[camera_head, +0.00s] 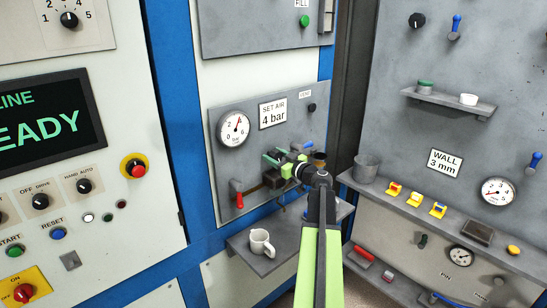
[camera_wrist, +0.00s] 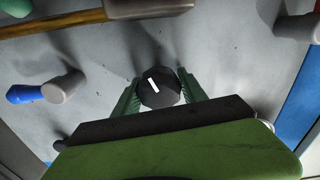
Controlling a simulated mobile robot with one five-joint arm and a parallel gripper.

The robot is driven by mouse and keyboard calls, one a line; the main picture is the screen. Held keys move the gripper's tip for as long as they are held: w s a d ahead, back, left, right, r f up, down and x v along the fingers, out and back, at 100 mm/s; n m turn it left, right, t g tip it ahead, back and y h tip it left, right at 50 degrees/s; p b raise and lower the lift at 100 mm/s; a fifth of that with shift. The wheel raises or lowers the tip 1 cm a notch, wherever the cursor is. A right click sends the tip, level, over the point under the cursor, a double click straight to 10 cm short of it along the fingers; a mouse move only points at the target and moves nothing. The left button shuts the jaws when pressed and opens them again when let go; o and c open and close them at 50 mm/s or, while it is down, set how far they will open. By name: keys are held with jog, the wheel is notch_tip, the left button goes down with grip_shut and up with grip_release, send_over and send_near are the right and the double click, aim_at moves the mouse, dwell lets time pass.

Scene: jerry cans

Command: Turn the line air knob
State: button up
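A black knob (camera_wrist: 158,88) with a white mark sits between the two green fingers of my gripper (camera_wrist: 159,92) in the wrist view. The fingers lie close along both sides of it. I cannot tell whether they press on it or leave thin gaps. In the head view my gripper (camera_head: 279,164) is at the grey air panel (camera_head: 272,135), and my arm and fingers hide the knob there. A round white gauge (camera_head: 233,128) and a "SET AIR 4 bar" label (camera_head: 272,113) are above my gripper.
A small black vent knob (camera_head: 311,107) is at the panel's upper right. A red-handled lever (camera_head: 238,199) hangs at its lower left.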

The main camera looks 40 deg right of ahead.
jog(key=c, duration=0.9)
jog(key=shift+m, duration=1.3)
jog(key=o, duration=1.4)
jog(key=s, duration=1.1)
jog(key=s+a, duration=0.1)
jog(key=s, duration=0.5)
jog(key=shift+s+a, duration=0.1)
jog(key=shift+s, duration=0.1)
